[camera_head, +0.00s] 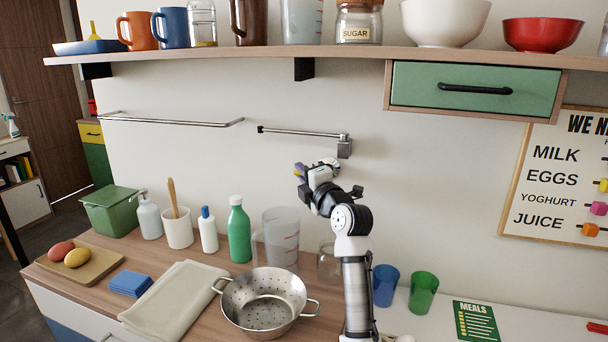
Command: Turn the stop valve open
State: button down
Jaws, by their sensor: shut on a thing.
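My gripper (304,175) is up in front of the wall, below a metal wall fitting (344,147). No other stop valve shows clearly. A metal rod (300,132) runs left from the wall fitting, above my gripper.
A shelf (240,52) with mugs and bowls and a green drawer (475,90) are above. Below are a colander (264,303), a clear jug (281,238), a green bottle (239,232), a blue cup (385,285) and a green cup (423,292).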

jog(key=shift+f+n+g+h+b, duration=0.4)
jog(key=shift+f+n+g+b, duration=0.15)
jog(key=shift+n+g+b, duration=0.15)
jog(key=s+d+f+n+g+h+p, duration=0.1)
jog(key=d+f+n+g+h+p, duration=0.3)
jog(key=h, duration=0.5)
jog(key=d+n+g+p, duration=0.1)
jog(key=n+g, duration=0.1)
jog(key=n, duration=0.1)
jog(key=shift+s+n+g, duration=0.3)
jog(key=shift+n+g, duration=0.1)
jog(key=shift+f, duration=0.1)
jog(key=c, duration=1.5)
grip_release()
jog(key=shift+d, duration=0.1)
jog(key=shift+s, duration=0.1)
jog(key=b+v, duration=0.1)
jog(key=v, duration=0.3)
jog(key=b+v, duration=0.1)
jog(key=v, duration=0.4)
jog(key=b+v, duration=0.1)
jog(key=v, duration=0.3)
jog(key=shift+s+a+r, duration=0.2)
jog(key=shift+a+r, duration=0.1)
jog(key=shift+r, duration=0.05)
